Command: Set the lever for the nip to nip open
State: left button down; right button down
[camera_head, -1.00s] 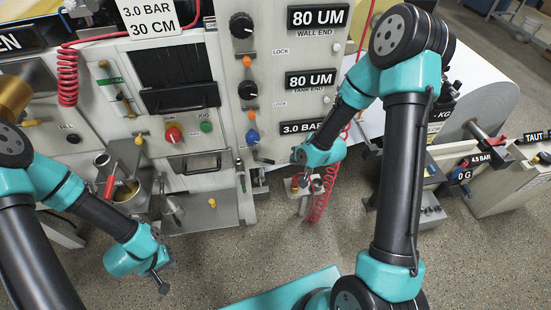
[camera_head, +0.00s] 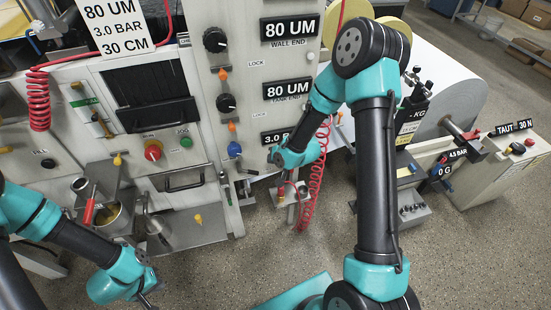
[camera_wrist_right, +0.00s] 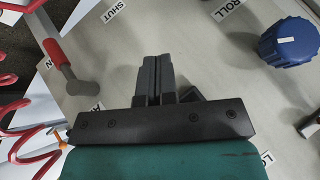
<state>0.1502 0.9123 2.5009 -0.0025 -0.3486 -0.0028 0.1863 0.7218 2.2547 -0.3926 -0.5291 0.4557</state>
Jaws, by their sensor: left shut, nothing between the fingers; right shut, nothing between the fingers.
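A red-handled lever (camera_wrist_right: 52,45) with a rounded grey metal end shows at the upper left in the right wrist view. A tag reading SHUT (camera_wrist_right: 122,12) is to its right; other tags nearby are cut off or partly hidden. I cannot tell for certain that this is the nip lever. My right gripper (camera_wrist_right: 157,62) is shut and empty, to the right of the lever and apart from it. In the head view the right gripper (camera_head: 276,160) is at the panel's lower right edge, its fingers hard to make out. My left gripper (camera_head: 152,303) is shut and empty, low at the left.
A blue knob (camera_wrist_right: 289,42) is right of the right gripper; it also shows in the head view (camera_head: 235,149). A coiled red hose (camera_head: 316,178) hangs beside the right gripper. Open floor (camera_head: 450,260) lies at right.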

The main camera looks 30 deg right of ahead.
jog(key=x, duration=0.6)
jog(key=shift+a+f, duration=0.15)
jog(key=shift+f, duration=0.2)
jog(key=shift+s+a+f, duration=0.1)
jog(key=shift+a+f, duration=0.4)
jog(key=shift+f, duration=0.2)
jog(key=shift+s+a+f, duration=0.1)
jog(key=shift+a+f, duration=0.35)
jog(key=shift+f, duration=0.3)
jog(key=shift+a+f, duration=0.1)
